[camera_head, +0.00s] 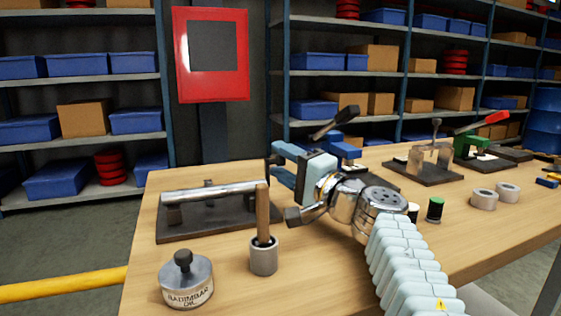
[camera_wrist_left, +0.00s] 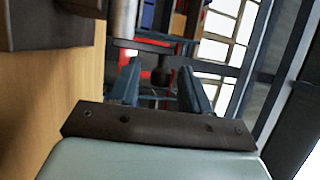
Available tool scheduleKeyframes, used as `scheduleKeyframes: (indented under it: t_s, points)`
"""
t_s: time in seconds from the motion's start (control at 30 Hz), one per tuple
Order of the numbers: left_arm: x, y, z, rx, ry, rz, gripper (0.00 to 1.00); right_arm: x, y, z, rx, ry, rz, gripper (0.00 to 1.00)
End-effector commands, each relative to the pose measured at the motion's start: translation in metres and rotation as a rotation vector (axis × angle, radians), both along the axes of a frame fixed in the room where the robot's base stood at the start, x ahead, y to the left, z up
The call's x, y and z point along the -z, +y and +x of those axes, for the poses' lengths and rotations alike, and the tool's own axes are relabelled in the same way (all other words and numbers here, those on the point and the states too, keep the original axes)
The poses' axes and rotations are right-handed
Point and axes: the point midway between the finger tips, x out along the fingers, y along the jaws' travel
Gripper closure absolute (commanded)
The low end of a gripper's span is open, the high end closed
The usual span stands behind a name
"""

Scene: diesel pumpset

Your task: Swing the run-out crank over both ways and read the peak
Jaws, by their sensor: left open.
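A bright metal shaft (camera_head: 210,192) lies across supports on a dark base plate (camera_head: 190,232) at the left of the bench. My left gripper (camera_head: 273,164) is open at the right end of this shaft, with its fingers pointing left. In the left wrist view a dark round knob (camera_wrist_left: 161,75), which looks like the crank's knob, shows between the open fingers of the gripper (camera_wrist_left: 160,82). A dark bar (camera_wrist_left: 150,45) runs behind the knob. I cannot tell whether the fingers touch the knob. No dial reading is legible. My right gripper is in neither view.
A cup (camera_head: 263,259) with a wooden-handled tool and a labelled oil can (camera_head: 187,284) stand in front of the shaft. A black-handled device (camera_head: 345,142) stands behind my gripper.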

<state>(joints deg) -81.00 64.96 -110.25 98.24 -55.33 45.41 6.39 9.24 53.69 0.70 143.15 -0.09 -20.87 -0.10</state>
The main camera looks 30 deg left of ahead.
Motion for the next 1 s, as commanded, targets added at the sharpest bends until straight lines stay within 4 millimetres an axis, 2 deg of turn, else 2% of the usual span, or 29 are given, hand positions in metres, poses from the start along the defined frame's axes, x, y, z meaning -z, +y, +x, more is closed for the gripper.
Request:
scheduleKeyframes:
  t_s: [0.3, 0.5, 0.7, 1.0]
  points:
    - [0.013, -0.071, -0.020, 0.004, -0.001, 0.002, 0.53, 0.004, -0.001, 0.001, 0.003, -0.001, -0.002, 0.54]
    - [0.019, -0.107, -0.030, 0.003, -0.001, 0.001, 0.53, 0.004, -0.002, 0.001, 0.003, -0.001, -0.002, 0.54]
    - [0.022, -0.121, -0.034, 0.001, 0.001, 0.000, 0.53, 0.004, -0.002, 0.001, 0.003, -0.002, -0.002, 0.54]
    - [0.022, -0.122, -0.034, 0.000, 0.000, 0.000, 0.53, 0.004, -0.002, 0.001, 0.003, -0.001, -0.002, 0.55]
